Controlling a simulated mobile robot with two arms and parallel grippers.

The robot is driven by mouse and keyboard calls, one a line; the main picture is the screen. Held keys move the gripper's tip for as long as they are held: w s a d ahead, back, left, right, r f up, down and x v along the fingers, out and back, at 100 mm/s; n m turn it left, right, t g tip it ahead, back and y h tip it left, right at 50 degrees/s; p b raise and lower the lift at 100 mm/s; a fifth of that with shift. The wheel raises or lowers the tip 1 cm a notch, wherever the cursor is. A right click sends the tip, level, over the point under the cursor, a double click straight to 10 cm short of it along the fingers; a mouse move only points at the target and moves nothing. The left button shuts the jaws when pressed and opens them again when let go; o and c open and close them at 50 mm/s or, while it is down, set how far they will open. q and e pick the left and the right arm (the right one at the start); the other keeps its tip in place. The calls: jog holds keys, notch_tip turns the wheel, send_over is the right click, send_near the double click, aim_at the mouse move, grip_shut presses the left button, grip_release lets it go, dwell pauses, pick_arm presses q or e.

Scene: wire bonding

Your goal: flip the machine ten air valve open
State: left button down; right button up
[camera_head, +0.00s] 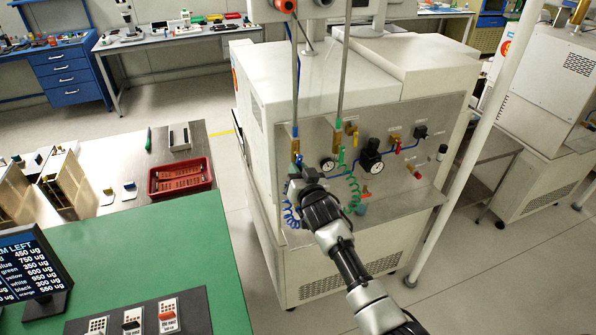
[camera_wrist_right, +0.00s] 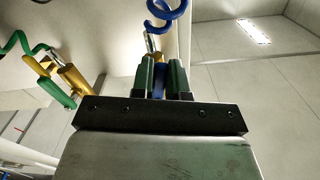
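A panel on the side of the white machine (camera_head: 385,130) carries brass valves, one with a blue handle (camera_head: 298,159) and one with a green handle (camera_head: 341,154). My right gripper (camera_head: 296,170) is at the blue-handled valve and hides part of it. In the right wrist view its two dark green fingers (camera_wrist_right: 161,82) are close together, with the blue handle (camera_wrist_right: 159,79) between them. The green-handled brass valve (camera_wrist_right: 70,80) is to their left there. I cannot read a machine number on the panel. My left gripper is not in view.
A pressure gauge (camera_head: 327,165), a black regulator (camera_head: 371,156) and coiled blue (camera_head: 291,214) and green (camera_head: 354,194) hoses are close to my right gripper. A white pole (camera_head: 473,155) stands right of the machine.

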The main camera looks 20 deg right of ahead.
jog(key=shift+d+f+n, duration=0.1)
jog(key=shift+d+n, duration=0.1)
jog(key=shift+n, duration=0.4)
grip_shut()
jog(key=shift+d+n+b, duration=0.25)
jog(key=shift+n+b, duration=0.05)
jog(key=shift+n, duration=0.6)
jog(key=o, duration=0.7)
grip_release()
jog(key=shift+o, duration=0.2)
jog(key=s+b, duration=0.3)
jog(key=s, duration=0.7)
jog(key=shift+s+d, duration=0.2)
jog(key=shift+s, duration=0.2)
